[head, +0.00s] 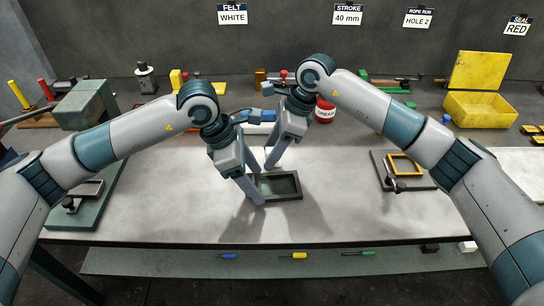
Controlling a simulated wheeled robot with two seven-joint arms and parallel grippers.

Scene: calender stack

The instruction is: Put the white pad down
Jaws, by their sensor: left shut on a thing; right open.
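My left gripper (259,201), the lower one, points down at the near left edge of a dark shallow tray (291,198) with a grey-green inside. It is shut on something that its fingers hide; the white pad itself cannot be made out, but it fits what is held. My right gripper (268,168) is open, just behind, with its fingertips at the tray's far left corner. Whether either gripper touches the tray cannot be told. A wall sign (232,14) reads FELT WHITE.
A dark plate with a yellow frame (404,166) lies at right. A yellow bin (482,110) stands at back right, a red jar (324,110) behind my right gripper, and a green machine (86,104) at left. The bench front (340,225) is clear.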

